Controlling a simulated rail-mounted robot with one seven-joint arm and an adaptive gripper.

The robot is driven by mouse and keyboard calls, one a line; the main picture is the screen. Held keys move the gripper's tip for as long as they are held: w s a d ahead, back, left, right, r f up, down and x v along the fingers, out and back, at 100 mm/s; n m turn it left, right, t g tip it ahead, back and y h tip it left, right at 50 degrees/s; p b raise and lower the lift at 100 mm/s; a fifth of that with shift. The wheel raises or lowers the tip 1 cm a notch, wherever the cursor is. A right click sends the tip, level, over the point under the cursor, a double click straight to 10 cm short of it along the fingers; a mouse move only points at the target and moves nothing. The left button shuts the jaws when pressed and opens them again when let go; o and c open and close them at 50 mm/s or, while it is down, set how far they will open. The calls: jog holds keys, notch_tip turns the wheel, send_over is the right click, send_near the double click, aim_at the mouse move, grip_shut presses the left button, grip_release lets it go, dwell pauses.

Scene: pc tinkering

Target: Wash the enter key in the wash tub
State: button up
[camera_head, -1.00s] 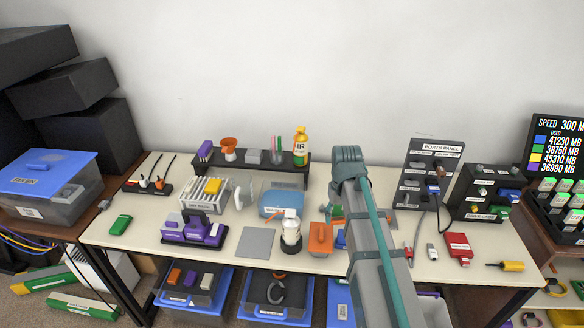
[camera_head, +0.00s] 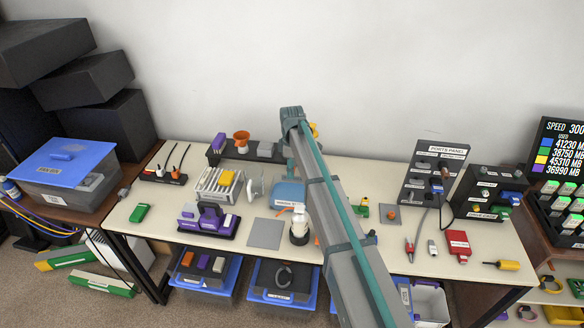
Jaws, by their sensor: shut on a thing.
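The wash tub (camera_head: 287,196) is a blue container with a white label, left of centre on the table. My gripper (camera_head: 291,172) points down at the tub's back edge, partly hidden by my arm. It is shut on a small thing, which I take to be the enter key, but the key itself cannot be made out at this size. Whether the key touches the inside of the tub cannot be told.
A dark shelf (camera_head: 202,152) with an orange cup (camera_head: 241,142) stands behind. The ports panel (camera_head: 425,182) is to the right. My arm hides the table's middle.

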jog(key=shift+f+b, duration=2.5)
jog(key=shift+f, duration=4.25)
jog(key=shift+a, duration=0.4)
jog(key=shift+d, duration=0.15)
jog(key=shift+d, duration=0.3)
jog(key=shift+a, duration=0.2)
jog(key=shift+a, duration=0.3)
